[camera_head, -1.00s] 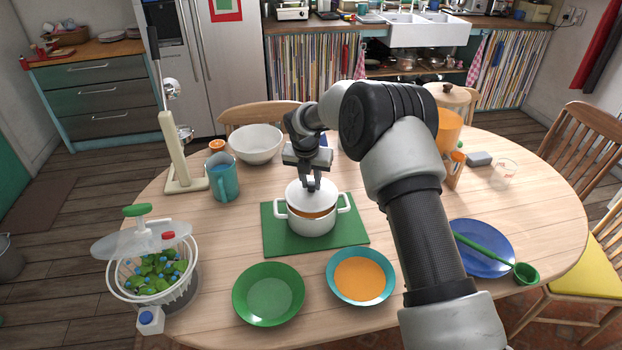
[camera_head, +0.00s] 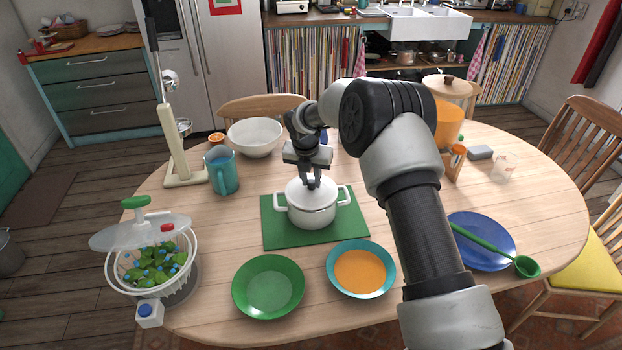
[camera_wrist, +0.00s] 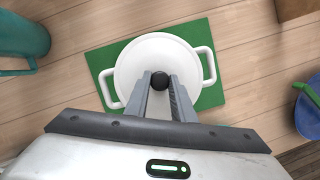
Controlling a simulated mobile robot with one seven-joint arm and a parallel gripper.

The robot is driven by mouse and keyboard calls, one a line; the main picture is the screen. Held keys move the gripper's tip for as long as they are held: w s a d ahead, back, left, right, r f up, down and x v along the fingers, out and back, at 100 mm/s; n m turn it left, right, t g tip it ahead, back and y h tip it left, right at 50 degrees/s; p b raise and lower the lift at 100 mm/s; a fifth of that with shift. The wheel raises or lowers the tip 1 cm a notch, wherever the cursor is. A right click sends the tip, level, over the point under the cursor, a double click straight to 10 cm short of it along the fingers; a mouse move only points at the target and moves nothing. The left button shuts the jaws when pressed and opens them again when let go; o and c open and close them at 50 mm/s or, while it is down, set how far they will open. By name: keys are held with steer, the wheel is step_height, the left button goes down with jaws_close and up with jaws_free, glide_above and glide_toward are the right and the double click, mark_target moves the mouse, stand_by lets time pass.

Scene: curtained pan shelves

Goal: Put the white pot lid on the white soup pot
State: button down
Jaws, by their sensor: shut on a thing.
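The white soup pot (camera_head: 313,215) stands on a green mat (camera_head: 278,238) in the middle of the table, its two handles out to the sides. The white pot lid (camera_head: 299,189) rests on the pot's rim and looks level, with no visible gap in the head view. In the wrist view the lid (camera_wrist: 145,62) covers the pot's mouth between the handles. My gripper (camera_head: 313,184) is above the lid, shut on its dark knob. In the wrist view my gripper (camera_wrist: 160,82) has a finger on each side of the round black knob.
A green bowl (camera_head: 268,287) and a blue bowl with orange soup (camera_head: 361,271) stand in front of the mat. A blue mug (camera_head: 223,173), white bowl (camera_head: 255,138) and salad spinner (camera_head: 150,262) are left. A blue plate (camera_head: 482,240) with a green ladle lies right.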

steer(key=shift+f, duration=0.45)
steer(key=c, duration=1.4)
jaws_free()
steer(key=shift+c, duration=0.2)
steer(key=d+v, duration=0.1)
steer(key=v, duration=1.6)
steer(key=shift+a+r, duration=0.3)
steer(key=shift+a, duration=0.2)
steer(key=shift+w, duration=0.1)
